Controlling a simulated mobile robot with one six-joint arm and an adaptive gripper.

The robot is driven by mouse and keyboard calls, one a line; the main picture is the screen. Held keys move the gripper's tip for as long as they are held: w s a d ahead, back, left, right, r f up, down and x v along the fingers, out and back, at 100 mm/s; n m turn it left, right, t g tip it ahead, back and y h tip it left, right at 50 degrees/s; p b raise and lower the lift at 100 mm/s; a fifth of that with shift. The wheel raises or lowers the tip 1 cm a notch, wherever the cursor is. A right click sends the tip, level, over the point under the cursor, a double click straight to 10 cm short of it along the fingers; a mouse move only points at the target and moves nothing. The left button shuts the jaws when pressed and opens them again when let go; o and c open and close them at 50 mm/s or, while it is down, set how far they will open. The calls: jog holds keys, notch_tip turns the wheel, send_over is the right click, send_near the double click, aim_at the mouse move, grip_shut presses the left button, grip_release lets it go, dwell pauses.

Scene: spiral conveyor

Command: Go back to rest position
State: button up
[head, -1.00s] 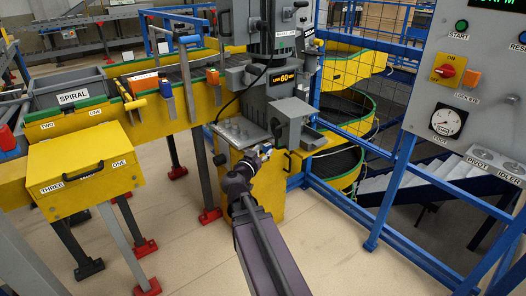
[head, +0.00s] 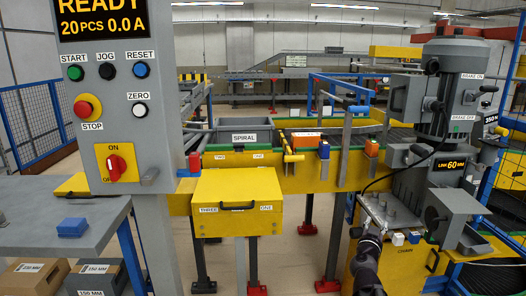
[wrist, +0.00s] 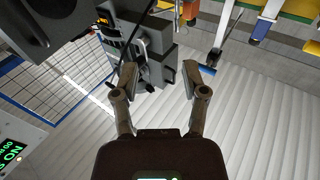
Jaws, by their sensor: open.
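My gripper (wrist: 160,80) is open and empty in the wrist view, its two fingers spread apart. Beyond the fingers are a grey machine (wrist: 155,68) and a pale ribbed surface (wrist: 250,120). The fingers are too small there to make out.
A control panel (head: 125,130) with buttons and a red switch stands at left. A yellow box (head: 237,200) hangs at the conveyor front. Blue mesh fencing (head: 40,118) stands at far left.

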jog(key=w+a+f+n+y, duration=0.1)
jog(key=a+f+n+y, duration=0.15)
jog(key=a+y, duration=0.2)
jog(key=a+f+n+g+y, duration=0.1)
jog(key=a+f+n+y, duration=0.1)
jog(key=a+n+y, duration=0.3)
jog(key=w+a+f+y, duration=0.1)
jog(key=a+f+y, duration=0.15)
jog(key=a, duration=0.45)
jog(key=s+a+f+g+h, duration=0.1)
jog(key=s+a+f+g, duration=0.3)
jog(key=s+f+g, duration=1.05)
jog(key=s+r+p, duration=0.2)
jog(key=r+p, duration=1.2)
jog(key=s+d+r+m+h+p, duration=0.1)
jog(key=s+r+p, duration=0.1)
jog(key=r+p, duration=1.2)
jog(key=shift+s+d+r+g+p, duration=0.15)
jog(key=shift+s+r+g+p, duration=0.25)
jog(key=shift+r, duration=0.4)
